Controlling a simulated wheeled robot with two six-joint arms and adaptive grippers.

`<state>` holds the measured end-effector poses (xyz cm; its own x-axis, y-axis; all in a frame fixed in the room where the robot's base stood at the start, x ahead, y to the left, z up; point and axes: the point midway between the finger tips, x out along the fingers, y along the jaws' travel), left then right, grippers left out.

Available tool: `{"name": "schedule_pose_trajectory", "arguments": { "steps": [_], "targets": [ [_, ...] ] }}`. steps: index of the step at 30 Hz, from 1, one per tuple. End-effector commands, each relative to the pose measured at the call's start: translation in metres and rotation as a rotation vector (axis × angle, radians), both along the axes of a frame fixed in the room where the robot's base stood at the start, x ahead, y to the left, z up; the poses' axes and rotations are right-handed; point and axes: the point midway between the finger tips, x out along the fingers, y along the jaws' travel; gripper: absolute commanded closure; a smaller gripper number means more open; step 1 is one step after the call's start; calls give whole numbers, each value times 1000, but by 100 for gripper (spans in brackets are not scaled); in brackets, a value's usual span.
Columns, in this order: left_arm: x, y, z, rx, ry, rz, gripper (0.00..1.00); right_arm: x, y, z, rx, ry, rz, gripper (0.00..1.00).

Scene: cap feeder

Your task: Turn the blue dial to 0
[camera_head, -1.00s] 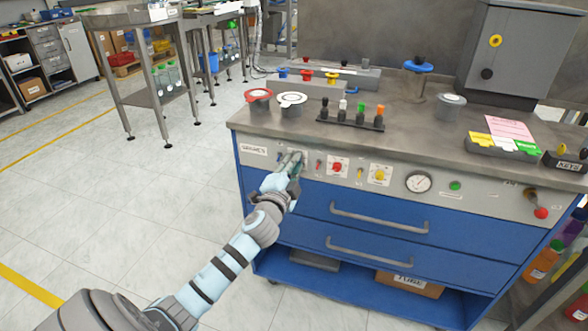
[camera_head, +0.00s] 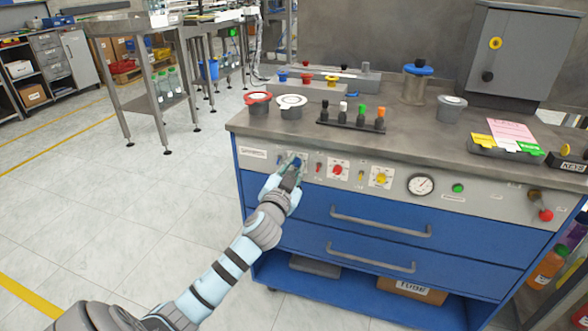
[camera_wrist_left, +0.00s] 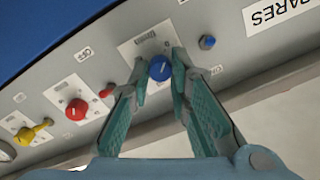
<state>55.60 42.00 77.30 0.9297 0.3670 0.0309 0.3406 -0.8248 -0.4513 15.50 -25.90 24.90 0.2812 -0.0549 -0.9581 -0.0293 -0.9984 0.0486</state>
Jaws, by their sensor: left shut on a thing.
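The blue dial (camera_wrist_left: 160,68) is on the grey front panel of the workbench, on a pale plate with small markings that I cannot read. A light pointer line crosses its face at a slant. My left gripper (camera_wrist_left: 161,66) has its two teal fingers on either side of the dial and is shut on it. In the head view my left gripper (camera_head: 291,161) is at the left part of the panel and hides most of the dial. My right gripper is in neither view.
A gauge (camera_head: 421,185) sits farther right. Blue drawers with a grey handle (camera_head: 380,221) are below.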

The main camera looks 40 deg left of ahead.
Motion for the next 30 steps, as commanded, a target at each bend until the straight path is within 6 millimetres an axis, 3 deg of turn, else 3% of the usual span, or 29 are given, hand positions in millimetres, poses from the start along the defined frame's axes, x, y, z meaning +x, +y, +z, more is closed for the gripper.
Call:
{"name": "schedule_pose_trajectory", "arguments": {
  "steps": [13, 14, 18, 26, 30],
  "targets": [
    [0, 0, -1, -14, -2, 0, 100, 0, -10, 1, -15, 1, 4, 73],
    [0, 0, -1, -13, -2, 0, 81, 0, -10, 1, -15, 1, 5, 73],
    [0, 0, -1, -13, -3, 0, 62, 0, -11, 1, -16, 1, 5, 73],
    [0, 0, 0, -11, -4, 0, 62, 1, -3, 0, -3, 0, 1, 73],
    [-12, -5, -1, -10, -2, -1, 62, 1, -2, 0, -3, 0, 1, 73]
  ]
}}
